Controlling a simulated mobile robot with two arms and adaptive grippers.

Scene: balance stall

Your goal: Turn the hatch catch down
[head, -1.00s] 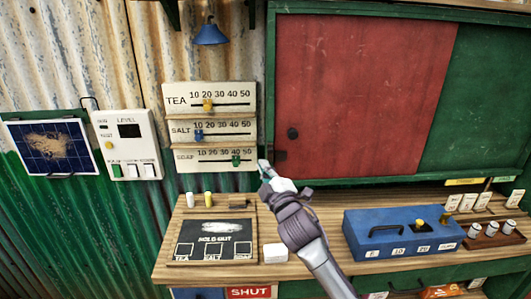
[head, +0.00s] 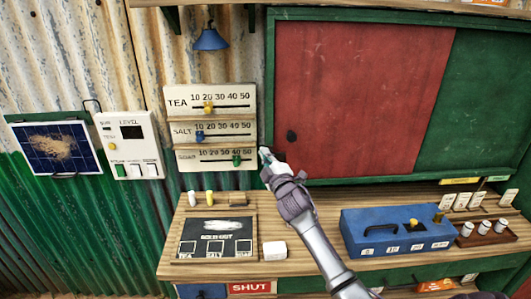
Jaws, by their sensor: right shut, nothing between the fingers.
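The hatch has a red sliding panel (head: 365,100) in a green frame, with a dark round knob (head: 291,136) low on its left side. The small dark catch (head: 280,156) sits just below the knob, at the panel's left edge. It is partly hidden by my right gripper, and I cannot tell its exact angle. My right gripper (head: 265,154) is shut and empty, its fingertips at the left frame post beside the catch. I cannot tell whether they touch it. My left gripper is out of view.
The tea, salt and soap slider boards (head: 211,131) are close left of my gripper. Below is a wooden counter (head: 310,262) with a slate (head: 214,236), a white block (head: 275,250) and a blue box (head: 395,230). A green panel (head: 480,110) stands right of the red one.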

